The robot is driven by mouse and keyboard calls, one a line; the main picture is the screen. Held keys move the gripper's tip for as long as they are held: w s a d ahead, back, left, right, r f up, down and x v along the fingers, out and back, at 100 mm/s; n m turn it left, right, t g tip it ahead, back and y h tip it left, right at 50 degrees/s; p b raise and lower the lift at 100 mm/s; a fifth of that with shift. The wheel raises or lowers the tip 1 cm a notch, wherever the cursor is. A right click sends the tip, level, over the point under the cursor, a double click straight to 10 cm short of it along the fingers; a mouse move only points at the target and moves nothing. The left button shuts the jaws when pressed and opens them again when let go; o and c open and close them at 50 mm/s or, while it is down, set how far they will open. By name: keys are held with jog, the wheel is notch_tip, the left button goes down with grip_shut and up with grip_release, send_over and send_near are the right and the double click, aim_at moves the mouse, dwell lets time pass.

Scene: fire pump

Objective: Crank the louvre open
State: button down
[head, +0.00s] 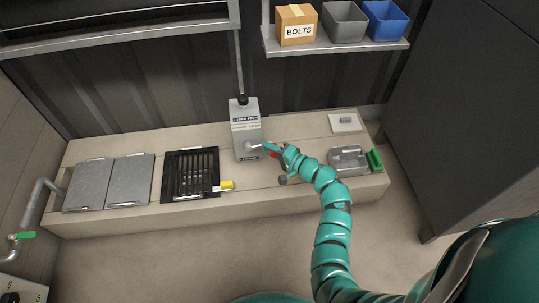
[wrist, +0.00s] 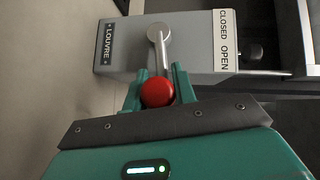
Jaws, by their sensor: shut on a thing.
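The grey louvre crank box (head: 245,128) stands on the bench in the head view. In the wrist view the box (wrist: 120,48) fills the upper middle, turned sideways, with a LOUVRE label and a CLOSED/OPEN label. Its metal crank arm (wrist: 163,55) runs from a round hub to a red knob (wrist: 158,92). My gripper (head: 271,149) is at the box's right front, its two green fingers on either side of the knob and shut on it. A rod rises from the box to a grey frame (head: 120,45) at the upper left.
A black grate (head: 190,176) with a yellow tag and grey lids (head: 130,181) lie left of the box. A metal fixture (head: 348,160) with a green part is on the right. A shelf (head: 340,47) with a BOLTS box (head: 296,25) and bins hangs above.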

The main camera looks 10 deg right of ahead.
jog(key=shift+f+m+y+b, duration=0.4)
jog(key=shift+b, duration=0.2)
jog(key=shift+t, duration=0.3)
jog(key=c, duration=1.1)
grip_release()
jog(key=shift+a, duration=0.1)
jog(key=shift+c, duration=0.2)
jog(key=p+v, duration=0.2)
jog(key=v, duration=0.5)
jog(key=shift+d+p, duration=0.2)
jog(key=shift+p, duration=0.15)
jog(key=shift+s+r, duration=0.1)
jog(key=shift+r, duration=0.05)
